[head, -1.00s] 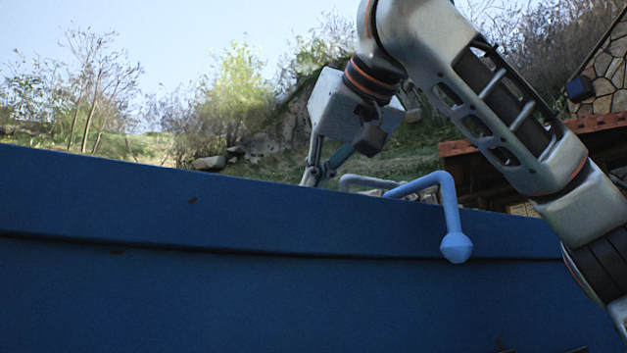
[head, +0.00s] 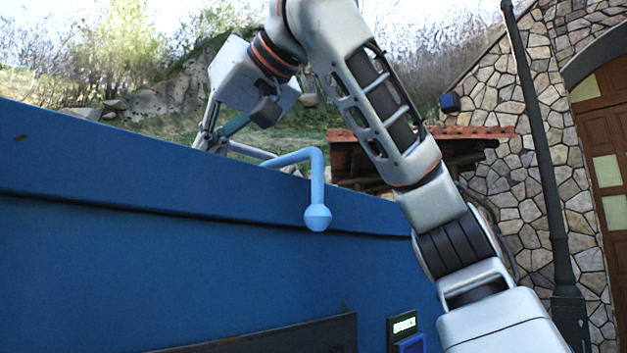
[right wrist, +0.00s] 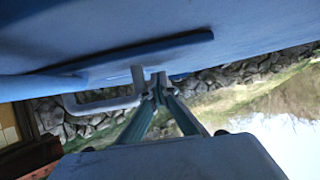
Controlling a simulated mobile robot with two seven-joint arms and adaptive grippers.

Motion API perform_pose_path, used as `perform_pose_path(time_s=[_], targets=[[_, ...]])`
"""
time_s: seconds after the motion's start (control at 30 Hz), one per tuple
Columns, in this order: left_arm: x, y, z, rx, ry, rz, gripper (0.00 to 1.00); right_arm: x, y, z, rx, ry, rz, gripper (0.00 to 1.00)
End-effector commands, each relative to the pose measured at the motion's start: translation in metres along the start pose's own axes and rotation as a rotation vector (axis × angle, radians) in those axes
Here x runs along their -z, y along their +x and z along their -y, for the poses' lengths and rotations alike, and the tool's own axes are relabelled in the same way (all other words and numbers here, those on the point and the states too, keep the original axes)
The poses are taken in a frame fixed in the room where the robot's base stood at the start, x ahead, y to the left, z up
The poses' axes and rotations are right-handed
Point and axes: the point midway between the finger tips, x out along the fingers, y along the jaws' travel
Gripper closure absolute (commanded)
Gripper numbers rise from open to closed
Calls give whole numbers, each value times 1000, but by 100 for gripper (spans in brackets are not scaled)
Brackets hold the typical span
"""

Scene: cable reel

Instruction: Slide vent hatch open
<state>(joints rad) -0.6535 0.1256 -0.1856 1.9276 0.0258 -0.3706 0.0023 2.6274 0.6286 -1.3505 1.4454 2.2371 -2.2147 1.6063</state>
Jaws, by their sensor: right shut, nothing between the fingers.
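A large blue housing (head: 130,240) fills the lower left of the head view. My right gripper (head: 203,140) reaches over its top edge; the jaws are shut and empty. In the right wrist view the fingertips (right wrist: 157,86) are right at the end of a grey bar handle (right wrist: 100,107); I cannot tell whether they touch it. The handle stands by a flat raised blue plate (right wrist: 150,52), which appears to be the vent hatch. In the head view the plate is hidden behind the housing's edge. The left gripper is not in view.
A light-blue bent lever with a ball end (head: 318,217) hangs over the housing's front, near my right arm. A small display (head: 403,325) sits lower on the front. A dark pole (head: 545,150) and stone wall (head: 505,150) stand at the right.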

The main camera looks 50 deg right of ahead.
Motion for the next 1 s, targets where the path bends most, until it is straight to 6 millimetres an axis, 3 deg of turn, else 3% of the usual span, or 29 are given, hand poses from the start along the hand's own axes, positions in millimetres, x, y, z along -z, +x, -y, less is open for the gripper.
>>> perform_pose_path(time_s=[1.0], targets=[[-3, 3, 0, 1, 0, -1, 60, 1, -1, -67, -4, 4, -2, 100]])
